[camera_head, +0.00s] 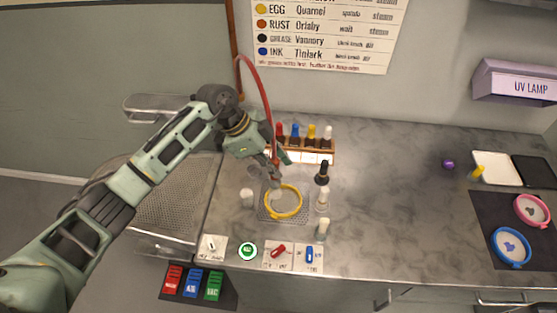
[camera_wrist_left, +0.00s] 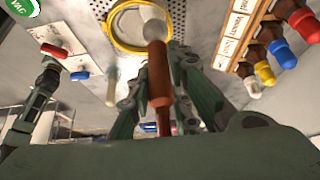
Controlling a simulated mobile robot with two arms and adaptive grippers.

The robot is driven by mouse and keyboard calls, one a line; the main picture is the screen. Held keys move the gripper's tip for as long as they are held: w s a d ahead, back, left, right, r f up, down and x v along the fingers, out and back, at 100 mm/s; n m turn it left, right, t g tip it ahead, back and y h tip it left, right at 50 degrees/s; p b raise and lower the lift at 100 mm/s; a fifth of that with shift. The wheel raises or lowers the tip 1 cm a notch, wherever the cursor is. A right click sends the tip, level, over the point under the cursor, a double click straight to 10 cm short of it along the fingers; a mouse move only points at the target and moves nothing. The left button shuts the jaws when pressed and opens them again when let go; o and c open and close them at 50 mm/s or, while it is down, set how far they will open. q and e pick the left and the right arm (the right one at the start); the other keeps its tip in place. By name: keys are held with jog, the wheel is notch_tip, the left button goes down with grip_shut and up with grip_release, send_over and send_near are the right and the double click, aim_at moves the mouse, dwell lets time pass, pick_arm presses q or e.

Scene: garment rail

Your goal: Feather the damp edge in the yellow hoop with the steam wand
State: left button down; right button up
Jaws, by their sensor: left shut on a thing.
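The yellow hoop (camera_head: 283,215) lies on a perforated plate (camera_head: 268,212) on the counter; the wrist view also shows the hoop (camera_wrist_left: 117,39). My left gripper (camera_head: 275,181) is above the hoop's back edge. It is shut on the steam wand, which has an orange-brown handle (camera_wrist_left: 158,75) and a pale round tip (camera_wrist_left: 153,30). In the wrist view the tip overlaps the hoop's rim; I cannot tell whether it touches. A red hose (camera_head: 262,84) arcs above the gripper. The damp edge cannot be made out.
A rack of coloured bottles (camera_head: 311,156) stands behind the hoop. A dark bottle (camera_head: 322,173) and pale bottles (camera_head: 323,198) stand right of it. A green VAC button (camera_head: 247,251) and switches (camera_head: 278,251) line the front. Pink (camera_head: 532,210) and blue (camera_head: 511,248) hoops lie far right.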

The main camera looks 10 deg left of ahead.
pick_arm(q)
jog(key=shift+s+a, duration=0.2)
jog(key=shift+a, duration=0.05)
jog(key=shift+s+p, duration=0.1)
jog(key=shift+p, duration=0.2)
jog(key=shift+s+a+p, duration=0.2)
jog(key=shift+s+p, duration=0.3)
jog(key=shift+s, duration=0.1)
jog(key=shift+s+a+p, duration=0.15)
jog(key=shift+s+p, duration=0.3)
jog(key=shift+s, duration=0.1)
jog(key=s+d+p, duration=0.1)
jog(key=s, duration=0.1)
jog(key=s+d+p, duration=0.1)
jog(key=d+p, duration=0.1)
jog(key=shift+s, duration=0.35)
